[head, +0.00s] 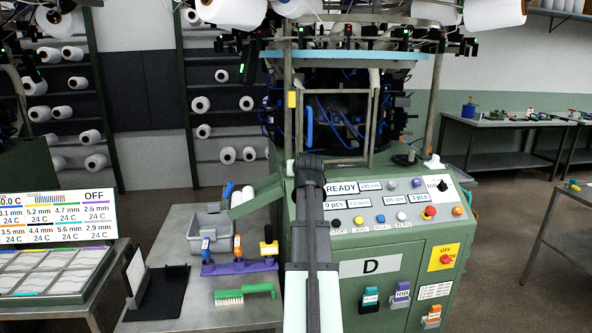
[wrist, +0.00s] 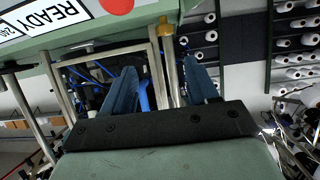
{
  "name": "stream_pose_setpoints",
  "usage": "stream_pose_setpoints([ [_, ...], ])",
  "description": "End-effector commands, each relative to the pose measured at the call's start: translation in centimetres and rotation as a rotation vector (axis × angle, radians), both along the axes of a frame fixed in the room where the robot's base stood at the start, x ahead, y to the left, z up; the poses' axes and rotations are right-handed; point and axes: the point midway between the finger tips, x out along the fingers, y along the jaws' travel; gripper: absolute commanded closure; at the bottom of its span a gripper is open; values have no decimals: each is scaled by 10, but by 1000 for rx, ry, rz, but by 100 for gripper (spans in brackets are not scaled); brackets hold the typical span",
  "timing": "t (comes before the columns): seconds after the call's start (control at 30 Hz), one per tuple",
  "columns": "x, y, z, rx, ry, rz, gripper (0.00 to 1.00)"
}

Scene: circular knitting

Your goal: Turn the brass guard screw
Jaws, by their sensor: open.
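The brass guard screw (head: 292,99) shows in the head view as a small yellow-gold cylinder on the left post of the guard frame (head: 375,125). In the wrist view the brass screw (wrist: 166,27) stands beyond the fingertips, above the gap between them. The fingers look apart from the screw, but the exact distance is unclear. In the head view my dark arm rises in front of the machine, and I cannot clearly make out the fingers.
The green machine's control panel (head: 460,196) lies right of my arm. At left, a side table holds a grey bin (head: 208,229), a purple tool rack (head: 238,267) and a green brush (head: 244,292). Yarn cones and feeders hang above the guard.

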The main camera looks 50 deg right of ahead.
Motion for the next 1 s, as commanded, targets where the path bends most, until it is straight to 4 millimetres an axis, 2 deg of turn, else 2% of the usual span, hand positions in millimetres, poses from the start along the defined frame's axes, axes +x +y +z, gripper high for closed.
stream_pose_setpoints([
  [0.17,-40,-33,-7,7,5,-65,41],
  [0.3,-72,-68,-13,19,12,-121,41],
  [0.43,-94,-102,-17,38,5,-161,41],
  [0.6,-113,-147,-20,115,-62,-180,41],
  [0.7,-116,-169,-25,197,-106,-157,41],
  [0.83,-108,-186,-29,284,-133,-64,41],
  [0.9,-96,-189,-29,322,-136,24,41],
  [1.0,-70,-183,-24,349,-132,201,41],
])
